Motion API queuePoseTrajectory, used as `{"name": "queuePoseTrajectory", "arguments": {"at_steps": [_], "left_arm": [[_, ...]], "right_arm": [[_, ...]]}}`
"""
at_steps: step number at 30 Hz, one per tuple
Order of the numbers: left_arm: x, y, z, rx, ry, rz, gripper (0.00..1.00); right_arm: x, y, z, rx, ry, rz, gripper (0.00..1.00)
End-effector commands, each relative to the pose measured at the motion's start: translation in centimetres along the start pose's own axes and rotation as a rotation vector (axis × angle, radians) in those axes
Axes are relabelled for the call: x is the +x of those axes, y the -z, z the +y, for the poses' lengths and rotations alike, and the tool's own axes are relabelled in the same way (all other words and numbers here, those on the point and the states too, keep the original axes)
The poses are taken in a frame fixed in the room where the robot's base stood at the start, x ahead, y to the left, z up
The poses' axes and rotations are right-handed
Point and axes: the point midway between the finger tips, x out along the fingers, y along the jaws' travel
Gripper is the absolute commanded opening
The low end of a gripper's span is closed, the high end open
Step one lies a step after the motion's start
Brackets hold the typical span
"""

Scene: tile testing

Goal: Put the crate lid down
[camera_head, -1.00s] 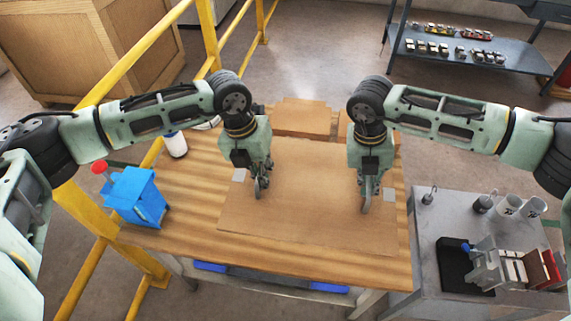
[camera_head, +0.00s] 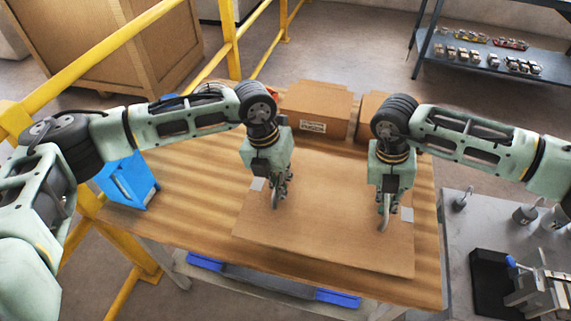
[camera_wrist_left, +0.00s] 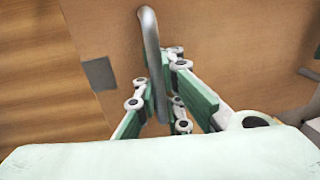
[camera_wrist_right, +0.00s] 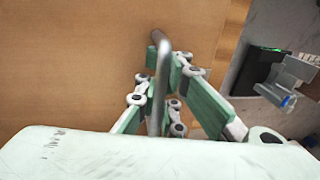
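The crate lid (camera_head: 325,235) is a flat brown board with two bent metal handles and grey patches near its sides. It lies level over the wooden table; whether it touches the tabletop or is just above it I cannot tell. My left gripper (camera_head: 277,197) is shut on the left handle, which also shows in the left wrist view (camera_wrist_left: 150,45). My right gripper (camera_head: 384,212) is shut on the right handle, also seen in the right wrist view (camera_wrist_right: 162,70). The fingers partly hide both handles.
Cardboard boxes (camera_head: 316,108) stand behind the lid at the table's back. A blue device (camera_head: 128,182) stands on the left of the wooden table (camera_head: 190,205). A grey side table (camera_head: 455,225) with tools is at the right. A yellow railing (camera_head: 232,45) runs behind on the left.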

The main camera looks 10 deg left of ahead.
Motion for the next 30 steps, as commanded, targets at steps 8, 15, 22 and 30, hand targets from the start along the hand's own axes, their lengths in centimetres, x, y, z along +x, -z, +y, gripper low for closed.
{"name": "queuePoseTrajectory", "arguments": {"at_steps": [8, 15, 22, 30], "left_arm": [[0.1, 0.2, 0.0, 0.005, -0.003, 0.006, 0.0], [0.3, 0.2, 0.1, 0.005, -0.002, 0.006, 0.0], [1.2, 0.2, 0.2, 0.005, -0.002, 0.005, 0.0], [2.8, 0.2, 0.6, 0.005, -0.002, 0.005, 0.0]], "right_arm": [[-0.1, -0.3, -0.1, 0.008, 0.001, -0.007, 0.0], [0.1, -0.3, -0.1, 0.008, 0.001, -0.007, 0.0], [1.0, -0.3, 0.1, 0.008, 0.001, -0.006, 0.0], [2.6, -0.3, 0.4, 0.008, 0.001, -0.006, 0.0]]}}
